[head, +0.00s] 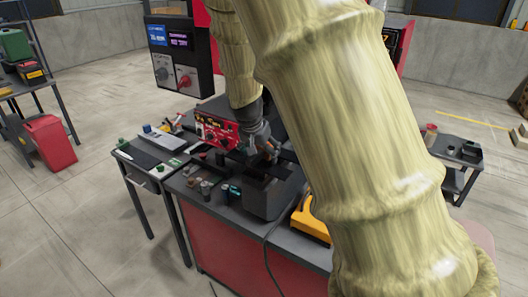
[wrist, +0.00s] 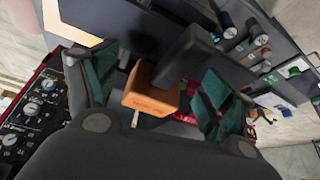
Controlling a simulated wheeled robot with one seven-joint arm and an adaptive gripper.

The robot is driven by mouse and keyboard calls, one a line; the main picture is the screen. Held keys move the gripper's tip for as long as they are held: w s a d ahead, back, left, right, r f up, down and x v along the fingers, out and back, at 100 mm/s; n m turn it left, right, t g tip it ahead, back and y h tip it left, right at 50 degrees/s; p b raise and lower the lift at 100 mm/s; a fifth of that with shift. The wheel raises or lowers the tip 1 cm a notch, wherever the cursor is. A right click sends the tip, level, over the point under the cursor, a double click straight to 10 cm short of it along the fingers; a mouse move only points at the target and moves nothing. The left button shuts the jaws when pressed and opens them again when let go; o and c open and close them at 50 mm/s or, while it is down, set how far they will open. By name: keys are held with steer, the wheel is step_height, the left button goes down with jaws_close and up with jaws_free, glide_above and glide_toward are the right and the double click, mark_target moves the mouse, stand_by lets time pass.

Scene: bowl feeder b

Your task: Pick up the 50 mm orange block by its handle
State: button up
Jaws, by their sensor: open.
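The orange block (wrist: 150,92) shows in the wrist view between my gripper's two fingers, with dark lettering on its face. A dark grey bar (wrist: 188,52), which looks like its handle, runs from the block toward the upper right. My gripper (wrist: 155,84) is open, with a green-padded finger on each side of the block. I cannot tell whether either finger touches it. In the head view my gripper (head: 262,148) is low over the dark grey bin (head: 270,198) on the bench. The block cannot be made out clearly there.
A red control panel (head: 212,130) with knobs stands close beside my gripper; it also shows in the wrist view (wrist: 35,110). A yellow item (head: 310,222) lies right of the bin. My arm hides much of the right side.

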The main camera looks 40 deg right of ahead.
jaws_close()
steer(key=shift+r, duration=0.1)
stand_by(0.3)
